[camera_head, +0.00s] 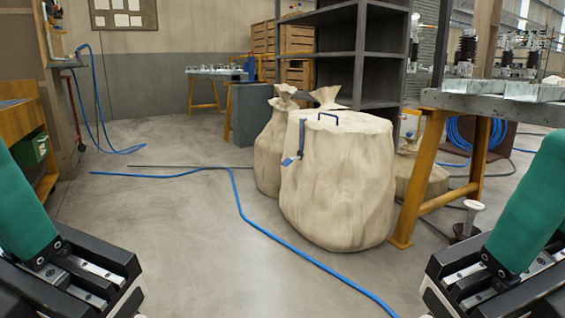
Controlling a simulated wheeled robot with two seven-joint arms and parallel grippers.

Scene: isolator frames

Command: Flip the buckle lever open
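A large beige sack-like container (340,180) stands on the floor right of centre. A dark blue bar handle (328,117) shows on its top. A thin grey strip (302,136) runs down its upper left side, with a small blue lever-like piece (289,161) at its lower end, angled outward to the left. I cannot tell if this is the buckle lever or how it is latched. My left gripper (85,275) is at the lower left corner and my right gripper (490,285) at the lower right, both cut off by the frame and apart from the container. Their fingertips are not clear.
Tied sacks (272,145) stand behind the container. A grey-topped table (500,108) with yellow legs is close on the right. A blue hose (245,215) crosses the floor in front. A dark shelf (345,55) stands behind. Bare floor lies to the left.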

